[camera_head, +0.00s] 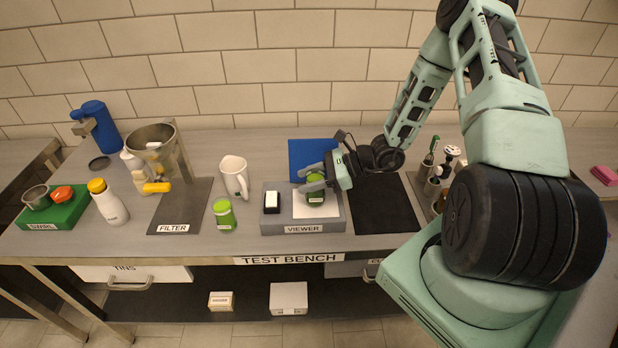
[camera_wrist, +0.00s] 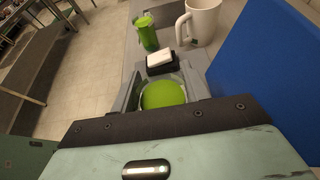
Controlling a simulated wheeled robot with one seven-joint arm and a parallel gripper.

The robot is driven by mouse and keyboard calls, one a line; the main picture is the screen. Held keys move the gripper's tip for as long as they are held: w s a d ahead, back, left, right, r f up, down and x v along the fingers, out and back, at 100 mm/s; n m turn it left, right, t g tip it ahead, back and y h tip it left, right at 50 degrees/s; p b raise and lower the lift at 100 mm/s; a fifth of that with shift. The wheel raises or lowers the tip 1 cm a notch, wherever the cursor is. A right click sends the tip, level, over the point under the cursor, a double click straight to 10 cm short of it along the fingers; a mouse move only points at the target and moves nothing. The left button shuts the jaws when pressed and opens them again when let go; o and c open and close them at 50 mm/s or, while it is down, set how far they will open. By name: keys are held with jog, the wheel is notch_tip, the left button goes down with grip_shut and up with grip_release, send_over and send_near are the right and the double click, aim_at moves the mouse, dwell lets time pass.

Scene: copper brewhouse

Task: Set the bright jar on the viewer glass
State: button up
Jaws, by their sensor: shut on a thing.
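The viewer (camera_head: 302,228) is a grey box labelled VIEWER on the bench, with a white glass panel (camera_head: 303,209) on its top. A bright green jar (camera_head: 316,198) stands over the white panel, between the fingers of my gripper (camera_head: 314,186). My gripper is shut on this jar; in the wrist view the jar's round green top (camera_wrist: 163,95) shows between the fingers. Whether the jar's base touches the glass is hard to tell. A second green jar (camera_head: 224,214) stands on the bench left of the viewer, and it also shows in the wrist view (camera_wrist: 147,33).
A black block with a white top (camera_head: 272,202) sits on the viewer's left part. A white mug (camera_head: 234,177) stands behind left. A blue panel (camera_head: 311,158) is behind the viewer, and a black mat (camera_head: 384,206) lies to the right. The filter stand (camera_head: 183,209) is further left.

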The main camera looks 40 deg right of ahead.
jog(key=shift+f, duration=0.1)
jog(key=o, duration=1.2)
jog(key=shift+c, duration=0.2)
